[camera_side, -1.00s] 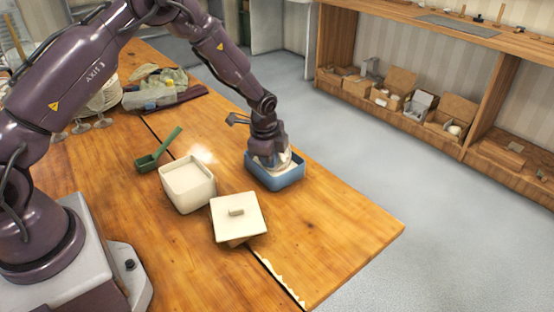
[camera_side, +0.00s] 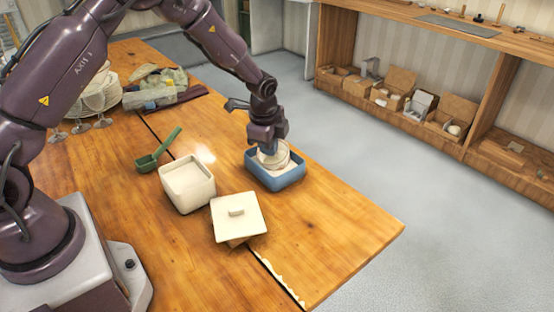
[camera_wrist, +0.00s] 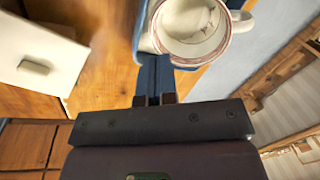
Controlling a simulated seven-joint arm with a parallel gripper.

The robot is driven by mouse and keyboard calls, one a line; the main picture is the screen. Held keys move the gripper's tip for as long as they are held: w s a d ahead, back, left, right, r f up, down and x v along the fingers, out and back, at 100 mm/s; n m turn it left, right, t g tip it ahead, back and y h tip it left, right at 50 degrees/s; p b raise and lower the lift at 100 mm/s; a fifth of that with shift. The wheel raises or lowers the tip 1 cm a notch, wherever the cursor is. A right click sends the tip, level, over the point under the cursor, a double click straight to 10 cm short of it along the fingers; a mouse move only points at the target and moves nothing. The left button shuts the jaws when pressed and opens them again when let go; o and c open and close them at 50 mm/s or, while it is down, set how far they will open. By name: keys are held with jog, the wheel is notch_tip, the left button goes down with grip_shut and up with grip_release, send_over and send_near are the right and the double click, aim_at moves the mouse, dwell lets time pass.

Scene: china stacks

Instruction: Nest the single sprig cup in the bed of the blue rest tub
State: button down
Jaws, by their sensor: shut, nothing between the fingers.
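The sprig cup (camera_side: 273,157) is white with a thin reddish rim line and sits inside the blue rest tub (camera_side: 276,183). In the wrist view the cup (camera_wrist: 192,52) shows its open mouth, a faint sprig inside and its handle at the right. My gripper (camera_wrist: 155,99) is shut and empty, above the tub's edge next to the cup. In the side view it hangs just over the cup, and its fingertips are hard to make out. The cup's base is hidden by the tub wall.
A cream square box (camera_side: 188,186) stands left of the tub, with a cream lid (camera_side: 238,216) in front of it. The table's right front is clear.

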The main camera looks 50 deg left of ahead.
jog(key=shift+r, duration=0.65)
jog(key=c, duration=1.3)
grip_release()
jog(key=shift+r, duration=0.1)
notch_tip(320, 180, up, 12)
jog(key=s+d+r, duration=0.1)
jog(key=s, duration=0.1)
jog(key=s+d+r+n+t, duration=0.1)
jog(key=s+r+n, duration=0.2)
jog(key=s, duration=0.5)
jog(key=s+d+r+n+t, duration=0.1)
jog(key=s+r+n, duration=0.3)
jog(key=s, duration=0.5)
jog(key=s+d+r+n+t+h, duration=0.1)
jog(key=s+d+r+n, duration=0.2)
jog(key=s, duration=0.5)
jog(key=shift+s+r+n+t, duration=0.2)
jog(key=shift+r+n, duration=0.15)
jog(key=shift+n, duration=0.2)
jog(key=shift+s+r+n+t, duration=0.2)
jog(key=shift+r+n, duration=0.15)
jog(key=shift+n, duration=0.2)
